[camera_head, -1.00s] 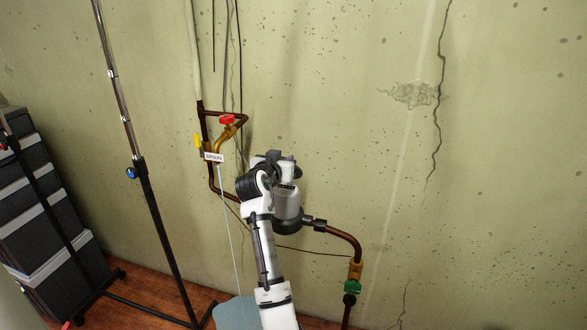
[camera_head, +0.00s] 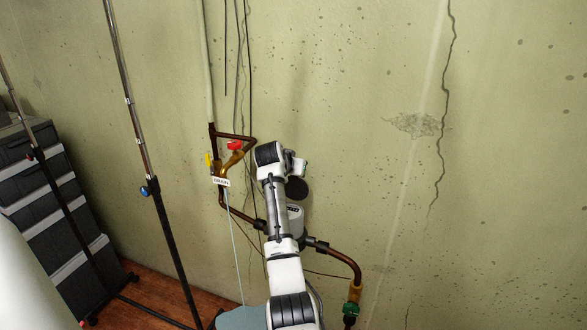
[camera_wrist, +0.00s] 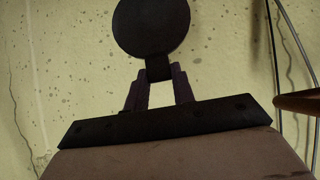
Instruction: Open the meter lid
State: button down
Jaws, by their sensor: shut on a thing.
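The meter (camera_head: 294,217) is a grey cylinder in the copper pipe run on the wall, partly hidden behind my arm in the head view. Its lid (camera_head: 297,188) is a dark round disc standing raised above the meter body. In the wrist view the lid (camera_wrist: 152,27) fills the top middle, with a short tab (camera_wrist: 158,69) below it. My gripper (camera_wrist: 159,88) has its two fingers closed on this tab. In the head view the fingers are too small to make out clearly.
A red-handled valve (camera_head: 235,146) and a DRAIN tag (camera_head: 221,181) are left of the meter. A green-handled valve (camera_head: 350,309) is lower right. Black stands (camera_head: 163,230) and stacked dark boxes (camera_head: 55,205) stand left.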

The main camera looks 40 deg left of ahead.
jog(key=shift+r, duration=0.3)
jog(key=c, duration=1.2)
grip_release()
jog(key=shift+c, duration=0.2)
jog(key=shift+o, duration=0.4)
jog(key=shift+f, duration=0.1)
jog(key=shift+f, duration=0.1)
jog(key=b+v, duration=0.5)
jog(key=v, duration=0.9)
